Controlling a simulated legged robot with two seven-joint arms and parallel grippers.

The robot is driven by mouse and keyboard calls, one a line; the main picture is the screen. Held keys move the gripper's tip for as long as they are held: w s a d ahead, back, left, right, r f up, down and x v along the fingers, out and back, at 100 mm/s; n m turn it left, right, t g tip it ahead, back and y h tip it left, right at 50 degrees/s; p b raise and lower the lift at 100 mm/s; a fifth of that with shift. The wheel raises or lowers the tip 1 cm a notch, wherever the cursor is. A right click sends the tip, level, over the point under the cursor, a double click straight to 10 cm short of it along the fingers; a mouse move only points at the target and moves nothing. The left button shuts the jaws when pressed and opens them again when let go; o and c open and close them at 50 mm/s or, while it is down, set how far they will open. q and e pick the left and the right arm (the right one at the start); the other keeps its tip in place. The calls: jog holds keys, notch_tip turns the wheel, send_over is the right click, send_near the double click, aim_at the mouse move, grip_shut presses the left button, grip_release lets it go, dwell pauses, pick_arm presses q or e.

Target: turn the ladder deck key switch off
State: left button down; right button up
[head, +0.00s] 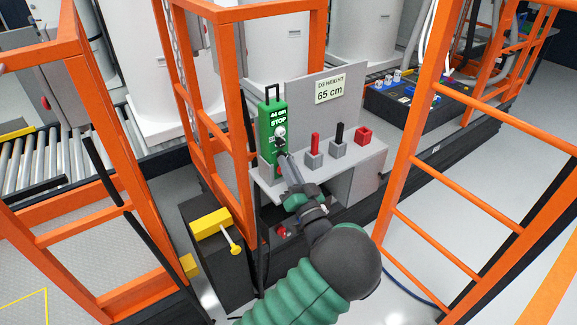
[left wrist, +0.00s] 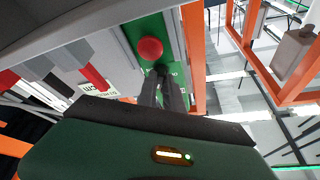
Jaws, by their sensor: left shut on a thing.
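A green control box (head: 266,118) with white lettering, partly reading "STOP", stands upright at the left end of the grey console. A round silvery key switch (head: 280,131) sits on its face below the lettering. My left gripper (head: 282,153) reaches up to the box front with its fingertips at the switch. In the left wrist view, the dark fingers (left wrist: 163,76) are closed together at the green face, beside a round red button (left wrist: 150,50). The fingers are shut on the key, which they mostly hide; its turned angle cannot be told. My right gripper is not in view.
The grey console (head: 368,155) also carries a red lever (head: 315,143), a black lever (head: 339,132) and a red block (head: 364,134). A sign (head: 330,88) reads "D3 HEIGHT 65 cm". Orange frames (head: 232,120) stand close on the left, and an orange ladder (head: 420,140) on the right.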

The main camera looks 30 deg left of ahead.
pick_arm(q)
jog(key=shift+f+n+b, duration=0.25)
jog(key=shift+n+b, duration=0.4)
jog(key=shift+n, duration=0.05)
jog(key=n+b, duration=0.1)
jog(key=n+g+y+b, duration=0.1)
jog(key=shift+w+d+f+n, duration=0.1)
jog(key=shift+f+n, duration=0.05)
jog(key=shift+n, duration=0.25)
jog(key=shift+w+n+g+y+b, duration=0.1)
jog(key=shift+n+g+y+b, duration=0.2)
jog(key=shift+n+g+b, duration=0.5)
jog(key=shift+w+n+g+y+b, duration=0.1)
jog(key=shift+n+g+y+b, duration=0.25)
jog(key=shift+n, duration=0.85)
jog(key=shift+r, duration=0.2)
jog(key=c, duration=1.5)
grip_release()
jog(key=shift+f, duration=0.1)
